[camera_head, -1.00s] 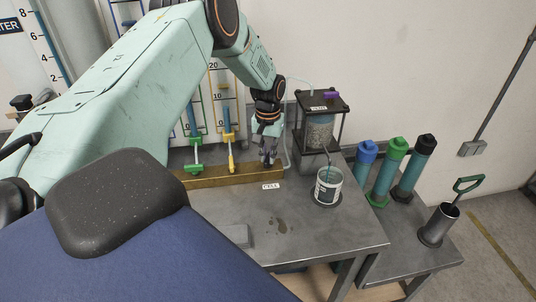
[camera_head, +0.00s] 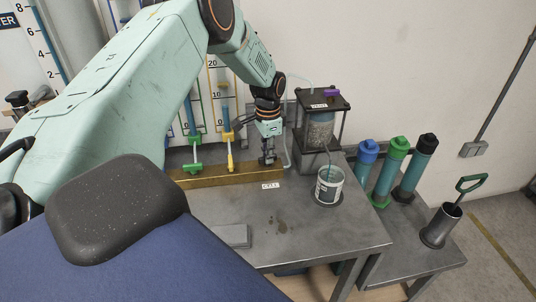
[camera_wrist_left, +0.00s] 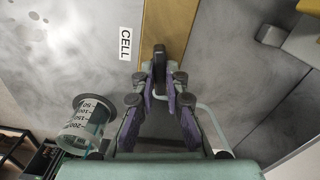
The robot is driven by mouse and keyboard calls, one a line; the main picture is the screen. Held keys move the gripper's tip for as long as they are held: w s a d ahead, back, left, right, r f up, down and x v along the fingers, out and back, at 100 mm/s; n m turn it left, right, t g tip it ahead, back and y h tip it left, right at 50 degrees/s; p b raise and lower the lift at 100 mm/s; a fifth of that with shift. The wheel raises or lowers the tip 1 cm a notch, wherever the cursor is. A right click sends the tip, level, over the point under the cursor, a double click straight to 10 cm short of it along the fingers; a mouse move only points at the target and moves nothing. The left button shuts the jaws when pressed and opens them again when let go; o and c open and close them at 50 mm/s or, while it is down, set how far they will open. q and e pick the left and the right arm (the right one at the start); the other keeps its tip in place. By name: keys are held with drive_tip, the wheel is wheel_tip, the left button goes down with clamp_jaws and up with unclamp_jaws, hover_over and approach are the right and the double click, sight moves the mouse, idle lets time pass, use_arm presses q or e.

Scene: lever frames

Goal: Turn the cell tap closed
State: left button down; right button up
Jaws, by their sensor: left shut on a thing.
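The cell tap is at the right end of the brass manifold bar, beside the white CELL label (camera_head: 271,185). The CELL label also shows in the wrist view (camera_wrist_left: 125,43). My left gripper (camera_head: 268,161) points down over that end of the bar. In the wrist view, the purple-padded fingers of my left gripper (camera_wrist_left: 160,85) are shut on the dark tap handle (camera_wrist_left: 160,53), which lies in line with the brass bar (camera_wrist_left: 170,25). In the head view the gripper mostly hides the tap. My right gripper is not in view.
A green tap (camera_head: 193,168) and a yellow tap (camera_head: 230,151) stand on the bar to the left. A cell of grains in a black frame (camera_head: 320,130) stands behind right, with a beaker (camera_head: 329,187) in front. Coloured cylinders (camera_head: 395,160) stand further right. The front bench is mostly clear.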

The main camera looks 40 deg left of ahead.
use_arm(q)
drive_tip(key=shift+w+a+r+m, duration=0.1)
drive_tip(key=shift+w+r+m, duration=0.05)
drive_tip(key=shift+m, duration=0.95)
drive_tip(key=c, duration=1.4)
unclamp_jaws()
wheel_tip(320, 180, up, 12)
